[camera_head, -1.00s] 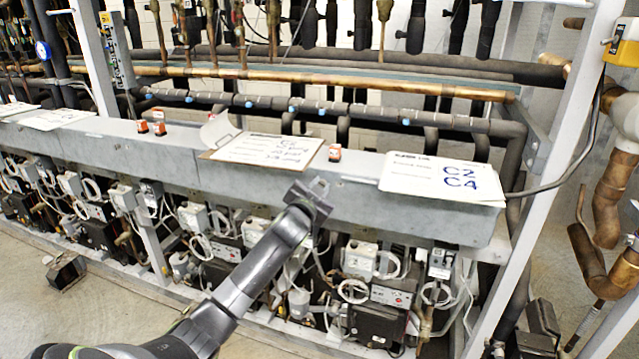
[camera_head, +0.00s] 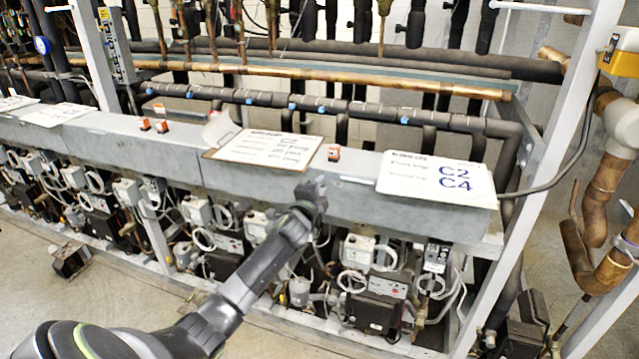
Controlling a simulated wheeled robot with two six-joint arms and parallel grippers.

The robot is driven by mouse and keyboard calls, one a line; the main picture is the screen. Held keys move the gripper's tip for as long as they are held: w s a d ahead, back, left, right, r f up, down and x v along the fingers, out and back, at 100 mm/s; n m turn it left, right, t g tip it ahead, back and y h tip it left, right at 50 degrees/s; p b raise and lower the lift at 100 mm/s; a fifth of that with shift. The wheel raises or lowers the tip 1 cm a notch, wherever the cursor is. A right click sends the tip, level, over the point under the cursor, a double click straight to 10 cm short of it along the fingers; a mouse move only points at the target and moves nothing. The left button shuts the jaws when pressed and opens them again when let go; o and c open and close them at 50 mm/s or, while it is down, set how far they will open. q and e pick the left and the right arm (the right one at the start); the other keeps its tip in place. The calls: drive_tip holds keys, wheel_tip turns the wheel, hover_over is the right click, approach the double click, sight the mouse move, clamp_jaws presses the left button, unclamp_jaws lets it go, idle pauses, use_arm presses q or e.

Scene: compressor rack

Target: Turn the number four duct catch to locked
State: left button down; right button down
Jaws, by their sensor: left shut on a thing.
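My left gripper (camera_head: 314,194) is at the front face of the long grey metal duct (camera_head: 240,177), below its top edge. Its jaws are shut on a small part there, which I take to be the duct catch. The gripper hides nearly all of the catch, so its position and number cannot be read. My left arm reaches up to it from the lower left. My right gripper is not in view.
On the duct top are a clipboard sheet (camera_head: 262,148), a white card marked C2 C4 (camera_head: 435,180) and small orange-red blocks, one (camera_head: 334,153) just above the gripper. Compressors and wiring (camera_head: 375,300) fill the rack below. A white upright (camera_head: 545,180) stands at right.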

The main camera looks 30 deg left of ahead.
use_arm(q)
drive_tip(key=shift+m+p, duration=0.35)
drive_tip(key=shift+m, duration=0.45)
drive_tip(key=c, duration=1.3)
unclamp_jaws()
drive_tip(key=b+v, duration=0.3)
drive_tip(key=v, duration=1.4)
drive_tip(key=shift+s, duration=0.2)
drive_tip(key=shift+f, duration=0.1)
